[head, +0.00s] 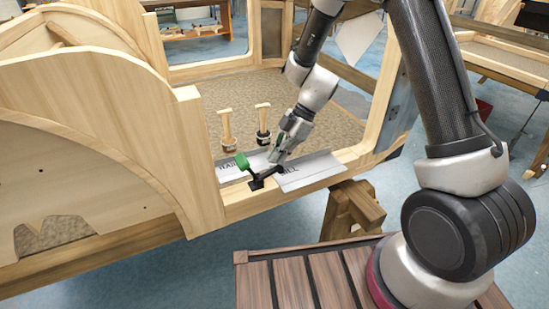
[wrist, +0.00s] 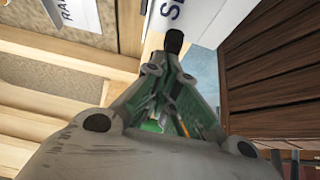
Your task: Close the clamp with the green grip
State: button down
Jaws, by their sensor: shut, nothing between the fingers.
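The clamp (head: 257,182) is a small black toggle clamp on the wooden sill of the bodyframe. Its green grip (head: 242,161) sticks up and leans left in the head view. A dark arm of the clamp runs right over the sill toward my fingertips. My gripper (head: 274,159) is shut and empty, just right of the green grip, low over the sill. In the wrist view my gripper (wrist: 174,65) shows green inner faces, with a black stub (wrist: 174,41) just beyond the fingertips. I cannot tell whether they touch. The green grip is not clear in the wrist view.
Two grey labelled plates lie along the sill, one on the left (head: 230,172) and one on the right (head: 312,171). The wooden side panel (head: 95,110) rises at left, the frame post (head: 385,105) at right.

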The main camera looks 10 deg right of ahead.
jog(key=shift+w+d+f, duration=0.15)
jog(key=shift+d+f, duration=0.25)
jog(key=shift+f, duration=0.2)
jog(key=shift+w+d+f, duration=0.1)
jog(key=shift+d+f, duration=0.25)
jog(key=shift+f, duration=0.25)
